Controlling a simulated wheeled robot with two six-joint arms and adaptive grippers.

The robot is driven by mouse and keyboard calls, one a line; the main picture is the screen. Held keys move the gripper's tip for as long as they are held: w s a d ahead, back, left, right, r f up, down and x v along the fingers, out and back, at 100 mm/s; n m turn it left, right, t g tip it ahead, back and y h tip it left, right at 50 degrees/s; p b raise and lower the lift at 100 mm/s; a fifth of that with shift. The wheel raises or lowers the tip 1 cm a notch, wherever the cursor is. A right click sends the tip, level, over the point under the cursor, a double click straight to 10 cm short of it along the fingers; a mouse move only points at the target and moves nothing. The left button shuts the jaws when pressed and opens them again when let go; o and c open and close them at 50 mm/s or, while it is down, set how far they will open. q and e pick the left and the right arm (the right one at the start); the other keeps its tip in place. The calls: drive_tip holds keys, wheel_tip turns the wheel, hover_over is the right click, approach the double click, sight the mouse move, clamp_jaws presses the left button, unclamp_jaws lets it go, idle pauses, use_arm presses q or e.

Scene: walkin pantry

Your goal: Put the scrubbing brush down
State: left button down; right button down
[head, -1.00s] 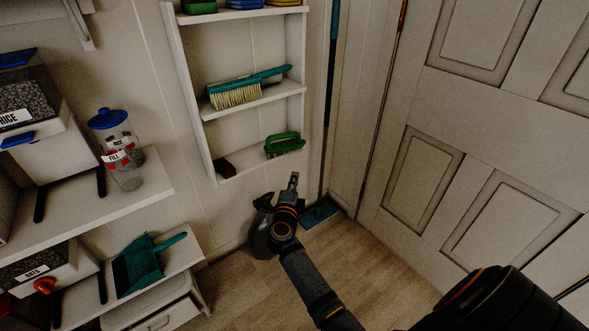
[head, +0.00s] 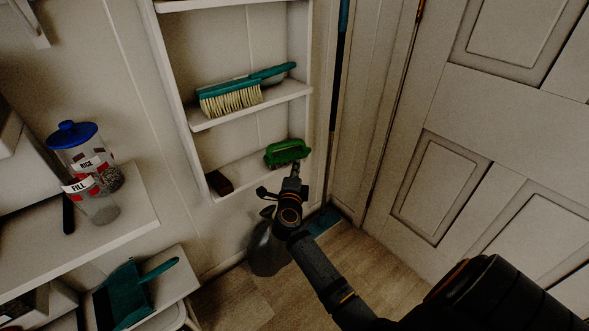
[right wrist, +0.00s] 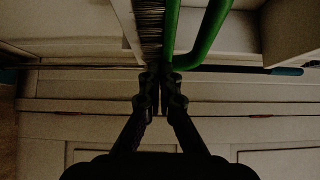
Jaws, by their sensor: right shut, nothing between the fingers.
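The green scrubbing brush (head: 287,152) with dark bristles rests at the right end of the lowest shelf of the white wall rack. In the right wrist view the brush (right wrist: 176,30) shows close up, its green handle and bristles just beyond my fingertips. My right gripper (head: 295,170) is in front of that shelf, just below the brush in the picture. Its fingers (right wrist: 160,80) are together with nothing between them. Whether the tips touch the brush I cannot tell. My left gripper is not in view.
A teal hand brush (head: 230,98) lies on the shelf above. A dark red block (head: 219,182) sits at the lowest shelf's left end. Jars (head: 78,150) stand on the left shelf. A teal dustpan (head: 125,295) is low left. A pole (head: 337,90) stands right of the rack.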

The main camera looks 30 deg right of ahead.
sight(283, 163)
drive_tip(key=w, duration=0.4)
drive_tip(key=w+p, duration=0.1)
drive_tip(key=w, duration=0.1)
drive_tip(key=shift+w+a, duration=0.1)
drive_tip(key=shift+a, duration=0.15)
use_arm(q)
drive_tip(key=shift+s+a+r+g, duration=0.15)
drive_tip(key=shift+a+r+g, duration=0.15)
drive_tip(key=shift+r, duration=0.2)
